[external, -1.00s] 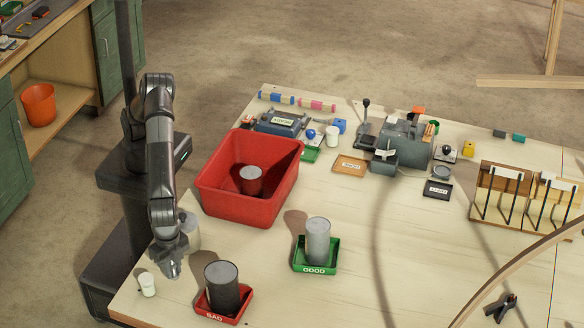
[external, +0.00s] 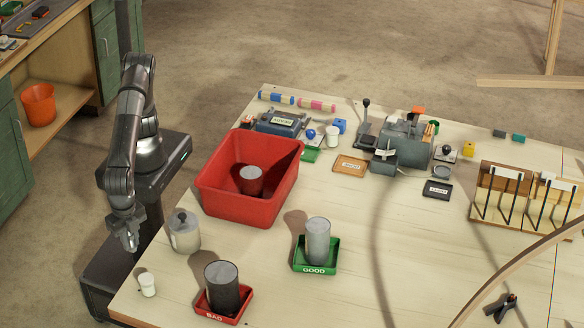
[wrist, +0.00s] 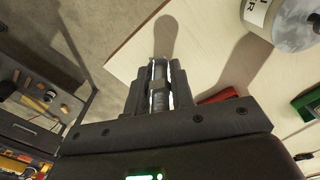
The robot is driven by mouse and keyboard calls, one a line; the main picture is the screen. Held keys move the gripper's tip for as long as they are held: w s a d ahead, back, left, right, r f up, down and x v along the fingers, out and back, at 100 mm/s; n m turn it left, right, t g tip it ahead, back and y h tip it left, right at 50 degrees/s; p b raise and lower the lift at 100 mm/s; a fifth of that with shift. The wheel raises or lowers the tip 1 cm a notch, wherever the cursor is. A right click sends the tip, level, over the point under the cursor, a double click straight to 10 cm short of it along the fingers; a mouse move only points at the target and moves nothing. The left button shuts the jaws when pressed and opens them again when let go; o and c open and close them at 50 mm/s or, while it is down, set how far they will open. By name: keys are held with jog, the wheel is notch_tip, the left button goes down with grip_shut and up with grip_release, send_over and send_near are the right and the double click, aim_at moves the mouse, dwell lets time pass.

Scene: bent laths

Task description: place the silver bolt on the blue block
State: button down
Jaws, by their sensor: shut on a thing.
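My gripper (external: 130,242) hangs just off the table's left edge, left of a lidded jar. In the wrist view my gripper (wrist: 160,72) is shut on the silver bolt (wrist: 159,90), a slim shiny piece between the fingers. The bolt is too small to make out in the external view.
The big red bin (external: 222,196) with a can inside stands between my arm and the blue block. The lidded jar (external: 185,233), white cup (external: 148,284), red BAD tray (external: 236,316) and green GOOD tray (external: 330,266) with cans stand nearer.

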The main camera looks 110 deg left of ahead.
notch_tip(320, 180, up, 9)
jog(key=shift+f, duration=0.2)
jog(key=shift+w+a+r, duration=0.25)
jog(key=shift+w+a, duration=0.05)
jog(key=shift+w, duration=0.2)
jog(key=w+a+n, duration=0.5)
jog(key=w+a, duration=1)
jog(key=w, duration=0.4)
jog(key=w+a+n, duration=0.2)
jog(key=w+a, duration=0.4)
jog(key=a, duration=0.4)
jog(key=w+a+n, duration=0.2)
jog(key=w+a, duration=0.4)
jog(key=a, duration=0.4)
jog(key=n, duration=0.8)
send_over(339, 122)
jog(key=f, duration=0.7)
jog(key=d+f, duration=0.1)
jog(key=f, duration=0.3)
jog(key=shift+f, duration=0.25)
jog(key=shift+a+f, duration=0.35)
jog(key=shift+a, duration=0.2)
jog(key=shift+f, duration=1.95)
jog(key=shift+f, duration=0.15)
